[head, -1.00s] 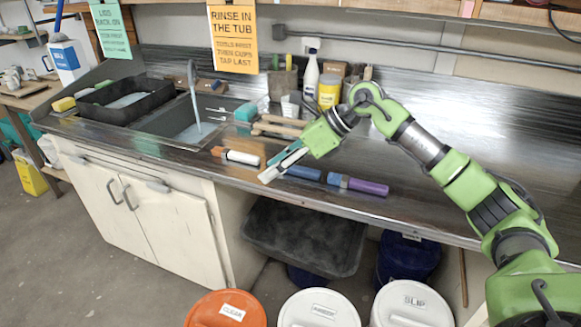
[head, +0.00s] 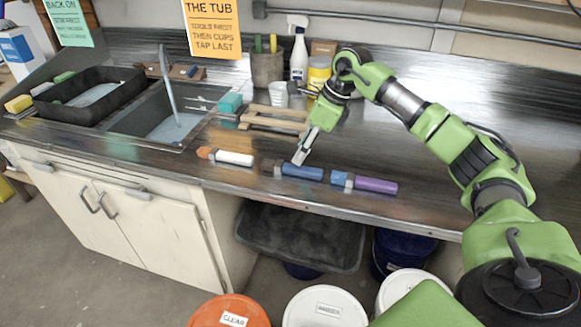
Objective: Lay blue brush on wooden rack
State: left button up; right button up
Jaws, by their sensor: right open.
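The blue brush (head: 302,172) lies on the counter near its front edge, its dark bristle end to the left. My right gripper (head: 299,158) points down just above and behind the blue handle; it is open, and I cannot tell whether its fingers touch the brush. The wooden rack (head: 272,124), with pale slats, stands behind the brush and to its left, its top bare. My left gripper is not in view.
A white-handled brush (head: 235,158) lies to the left and a purple-handled one (head: 374,185) to the right. A teal block (head: 230,102), white cups (head: 278,93), a spray bottle (head: 299,55) and a yellow tub (head: 318,72) stand behind. The sink (head: 165,132) is left.

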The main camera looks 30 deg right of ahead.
aim_at(291, 166)
jog(key=shift+w+a+f+p, duration=0.15)
jog(key=shift+a+f+p, duration=0.15)
jog(key=shift+f, duration=0.2)
jog(key=shift+w+a+f+p, duration=0.1)
jog(key=shift+a+f+p, duration=0.15)
jog(key=shift+f, duration=0.2)
jog(key=x, duration=0.3)
jog(key=shift+a+f+p, duration=0.1)
jog(key=shift+a+p, duration=0.1)
jog(key=shift+p, duration=0.2)
jog(key=shift+w+f, duration=0.15)
jog(key=shift+f, duration=0.05)
jog(key=c, duration=1)
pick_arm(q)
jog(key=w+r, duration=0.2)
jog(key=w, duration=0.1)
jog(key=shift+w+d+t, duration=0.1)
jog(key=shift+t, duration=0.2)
pick_arm(e)
grip_shut()
